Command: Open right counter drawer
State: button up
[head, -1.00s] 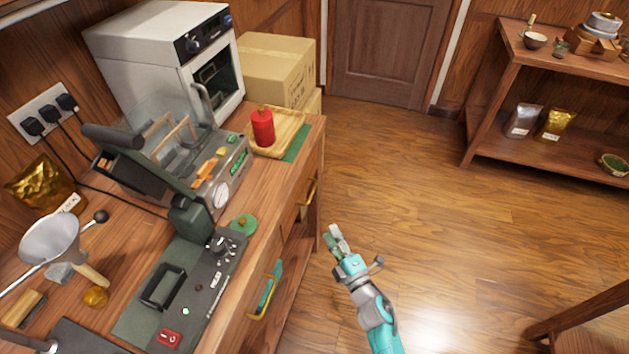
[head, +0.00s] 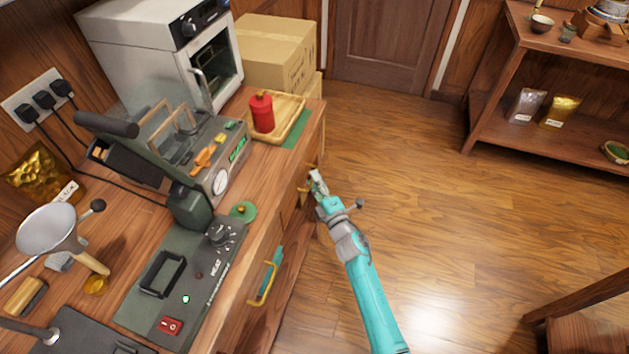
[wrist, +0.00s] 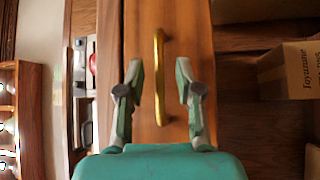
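The right counter drawer's wooden front (wrist: 190,45) fills the middle of the wrist view and looks shut. Its brass bar handle (wrist: 160,75) runs upright in that picture. My gripper (wrist: 159,68) is open, with one finger on each side of the handle and a gap to both. In the head view my gripper (head: 314,177) is at the far end of the counter's front, close to that handle, which it partly hides.
A second brass handle (head: 262,288) with something teal beside it is nearer on the counter front. A tray (head: 295,128) with a red canister (head: 262,111) stands above the far drawer. Open floor (head: 430,210) lies right of my arm.

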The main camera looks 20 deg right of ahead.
jog(key=shift+w, duration=0.2)
grip_shut()
jog(key=shift+s, duration=0.1)
